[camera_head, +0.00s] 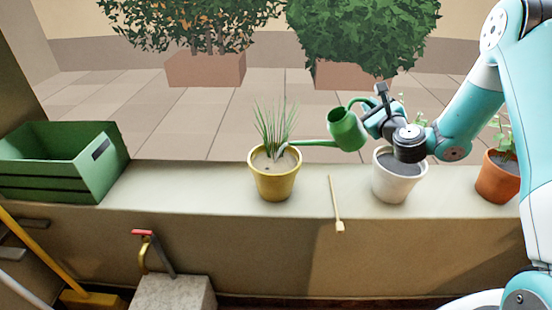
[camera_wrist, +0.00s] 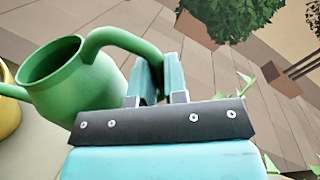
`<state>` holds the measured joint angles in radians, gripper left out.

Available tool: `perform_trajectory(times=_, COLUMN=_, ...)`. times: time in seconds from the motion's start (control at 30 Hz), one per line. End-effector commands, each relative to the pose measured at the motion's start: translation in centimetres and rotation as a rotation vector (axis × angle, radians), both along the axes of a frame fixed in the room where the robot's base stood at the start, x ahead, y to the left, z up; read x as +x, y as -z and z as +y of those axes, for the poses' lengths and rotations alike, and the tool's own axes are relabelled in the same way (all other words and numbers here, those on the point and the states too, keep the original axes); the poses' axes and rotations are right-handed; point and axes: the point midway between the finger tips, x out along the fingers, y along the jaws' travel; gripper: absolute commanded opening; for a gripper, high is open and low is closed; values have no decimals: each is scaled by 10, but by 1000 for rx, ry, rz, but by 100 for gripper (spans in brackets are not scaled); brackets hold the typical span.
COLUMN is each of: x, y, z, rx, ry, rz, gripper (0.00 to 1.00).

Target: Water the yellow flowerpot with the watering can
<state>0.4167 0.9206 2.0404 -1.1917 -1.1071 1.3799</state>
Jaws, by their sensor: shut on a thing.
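The green watering can (camera_head: 345,130) is held in the air above the ledge, tilted to the left. Its thin spout (camera_head: 310,143) reaches left over the yellow flowerpot (camera_head: 274,184). A small pale streak lies between the spout tip and the soil; I cannot tell whether it is water. The pot stands upright on the ledge with spiky green grass in it. My gripper (camera_head: 368,113) is shut on the can's handle. In the wrist view, my gripper (camera_wrist: 155,78) closes on the handle (camera_wrist: 125,38), and the can body (camera_wrist: 75,85) is at the left. The yellow pot's edge (camera_wrist: 8,105) shows at far left.
On the ledge (camera_head: 225,182), a white pot (camera_head: 395,185) stands under my wrist, and a terracotta pot (camera_head: 497,180) is farther right. A small wooden stick tool (camera_head: 335,205) lies between the yellow and white pots. A green crate (camera_head: 95,165) stands at left.

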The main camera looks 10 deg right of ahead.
Motion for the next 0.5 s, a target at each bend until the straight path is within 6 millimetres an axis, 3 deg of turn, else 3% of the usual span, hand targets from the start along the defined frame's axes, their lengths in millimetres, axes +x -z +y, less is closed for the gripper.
perform_trajectory(times=0.5, x=-1, y=-1, z=4, rx=-31, ry=3, rz=-1, gripper=0)
